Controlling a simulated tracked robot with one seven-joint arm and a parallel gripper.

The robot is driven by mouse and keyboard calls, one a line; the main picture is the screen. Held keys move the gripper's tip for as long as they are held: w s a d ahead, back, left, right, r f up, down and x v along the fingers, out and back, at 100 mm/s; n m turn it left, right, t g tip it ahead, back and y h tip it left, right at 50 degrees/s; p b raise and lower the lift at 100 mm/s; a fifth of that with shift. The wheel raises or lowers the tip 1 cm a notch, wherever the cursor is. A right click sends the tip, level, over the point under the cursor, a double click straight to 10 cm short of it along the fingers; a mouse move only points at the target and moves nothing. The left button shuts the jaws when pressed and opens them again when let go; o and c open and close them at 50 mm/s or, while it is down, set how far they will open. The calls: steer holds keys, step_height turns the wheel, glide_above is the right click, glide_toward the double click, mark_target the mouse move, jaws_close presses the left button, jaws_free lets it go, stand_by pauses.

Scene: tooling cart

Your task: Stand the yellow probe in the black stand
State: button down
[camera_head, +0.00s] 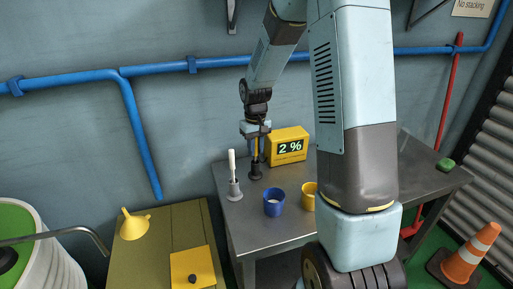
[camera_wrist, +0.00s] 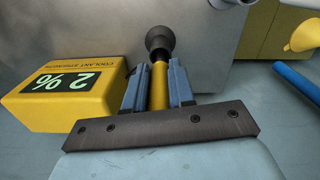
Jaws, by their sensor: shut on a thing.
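My gripper (camera_head: 257,138) is shut on the yellow probe (camera_head: 257,149), which is upright and points down at the table. In the wrist view the two blue-grey fingers of my gripper (camera_wrist: 159,72) lie on either side of the yellow probe (camera_wrist: 159,92). The black stand (camera_head: 256,170) stands on the grey table, directly below the probe. It also shows in the wrist view (camera_wrist: 159,38), in line with the probe's far end. The probe's lower end meets the stand's mouth in the picture; I cannot tell how far inside it is.
A yellow box (camera_head: 288,146) reading "2 %" stands close right of the stand. A white rod in a grey stand (camera_head: 234,192) is close left. A blue cup (camera_head: 273,207) and yellow cup (camera_head: 308,196) stand in front. The metal table (camera_head: 250,230) is clear at its front left.

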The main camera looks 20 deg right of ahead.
steer(key=c, duration=1)
jaws_free()
steer(key=shift+o, duration=0.2)
step_height(320, 180, up, 12)
steer(key=shift+f, duration=0.25)
steer(key=shift+s+r, duration=0.15)
steer(key=shift+r, duration=0.4)
steer(key=s+r+m+t, duration=0.1)
steer(key=s+r, duration=0.4)
steer(key=s, duration=0.8)
steer(key=s+r+t, duration=0.4)
steer(key=s+r, duration=0.2)
steer(key=s, duration=0.8)
steer(key=shift+s+r+m+t, duration=0.3)
steer(key=shift+m, duration=0.1)
steer(key=shift+d, duration=0.1)
